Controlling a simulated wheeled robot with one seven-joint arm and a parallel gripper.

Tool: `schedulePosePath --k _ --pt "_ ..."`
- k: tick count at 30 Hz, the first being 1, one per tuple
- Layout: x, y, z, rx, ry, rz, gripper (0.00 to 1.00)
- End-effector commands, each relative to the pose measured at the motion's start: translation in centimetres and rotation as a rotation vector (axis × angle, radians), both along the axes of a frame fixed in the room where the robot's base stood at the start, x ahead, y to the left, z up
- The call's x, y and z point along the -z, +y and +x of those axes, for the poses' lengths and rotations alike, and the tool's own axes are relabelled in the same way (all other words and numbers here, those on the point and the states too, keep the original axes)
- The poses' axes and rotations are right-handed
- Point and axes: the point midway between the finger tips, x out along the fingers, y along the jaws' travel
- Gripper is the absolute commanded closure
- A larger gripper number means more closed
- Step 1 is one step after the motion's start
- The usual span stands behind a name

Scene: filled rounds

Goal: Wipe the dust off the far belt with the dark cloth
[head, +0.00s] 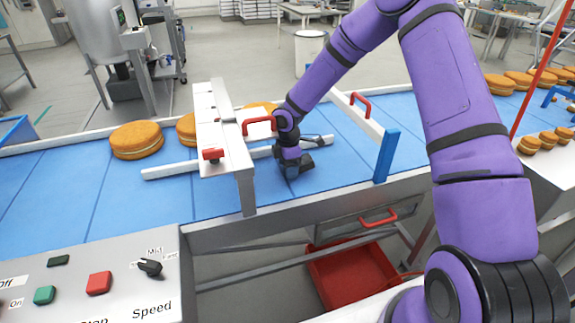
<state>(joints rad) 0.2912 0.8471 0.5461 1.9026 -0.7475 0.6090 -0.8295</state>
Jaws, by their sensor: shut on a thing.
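The blue belt (343,170) runs across the view beyond the control panel. My gripper (296,168) is low over the belt, just right of the white gantry, with its tip at or close to the belt surface. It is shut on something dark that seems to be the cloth. My wrist hides most of it, and gripper and cloth are hard to tell apart. A small dark patch (318,141) shows just right of my gripper, by a pale bar. I cannot make out dust on the belt at this size.
A white gantry with red handles (228,150) and a white rail with a blue post (385,155) flank my gripper. Filled rounds (136,140) lie on the belt at left. A control panel (95,285) is in front; a red bin (350,278) is below.

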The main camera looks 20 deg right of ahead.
Motion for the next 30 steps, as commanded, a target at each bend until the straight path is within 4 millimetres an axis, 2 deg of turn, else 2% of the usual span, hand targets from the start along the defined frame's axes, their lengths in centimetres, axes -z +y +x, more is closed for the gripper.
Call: schedulePosePath --k 18,30 --pt "-5.2 0.0 0.0 0.001 -0.002 0.0 0.73" --pt "-5.7 0.0 0.0 0.0 -0.002 0.001 0.73"
